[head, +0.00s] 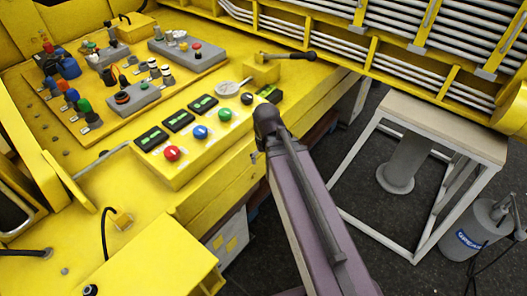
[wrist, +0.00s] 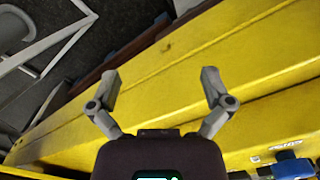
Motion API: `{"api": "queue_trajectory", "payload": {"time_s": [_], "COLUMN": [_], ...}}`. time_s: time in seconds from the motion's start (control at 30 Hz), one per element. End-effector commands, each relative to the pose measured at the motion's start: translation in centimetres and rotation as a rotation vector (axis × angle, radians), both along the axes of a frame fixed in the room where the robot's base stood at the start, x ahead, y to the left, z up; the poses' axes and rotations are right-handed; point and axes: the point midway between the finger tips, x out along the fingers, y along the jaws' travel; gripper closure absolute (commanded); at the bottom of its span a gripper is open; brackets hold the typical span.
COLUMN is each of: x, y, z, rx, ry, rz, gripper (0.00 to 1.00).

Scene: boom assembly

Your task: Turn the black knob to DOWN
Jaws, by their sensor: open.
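The black knob (head: 247,98) is on the yellow button box (head: 185,176) in the head view, at the right end of a row with red, blue and green buttons. I cannot read which way it points. My gripper (wrist: 162,82) is open and empty in the wrist view, its two grey fingers spread over a plain yellow surface. I cannot make out the fingers in the head view, where my arm rises just right of the box. The black knob is not recognisable in the wrist view.
A red button (head: 172,153), a blue button (head: 200,131) and a green button (head: 225,114) sit beside the knob, below small dark displays. A yellow block with a black lever (head: 290,55) stands behind. A white-framed stand (head: 440,118) is at right. Dark floor is open between.

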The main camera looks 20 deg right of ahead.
Motion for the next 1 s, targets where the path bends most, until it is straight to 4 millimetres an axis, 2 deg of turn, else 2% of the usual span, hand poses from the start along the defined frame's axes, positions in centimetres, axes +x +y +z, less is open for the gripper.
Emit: {"api": "queue_trajectory", "payload": {"time_s": [0.1, 0.3, 1.0], "x": [-1.2, -2.0, -2.1], "y": [-0.1, -0.1, -0.1], "z": [-1.0, -1.5, -1.5], "rx": [0.000, 0.000, 0.000], "ry": [0.000, 0.000, 0.000], "rz": [-0.029, -0.059, -0.066], "gripper": [0.00, 0.00, 0.00]}}
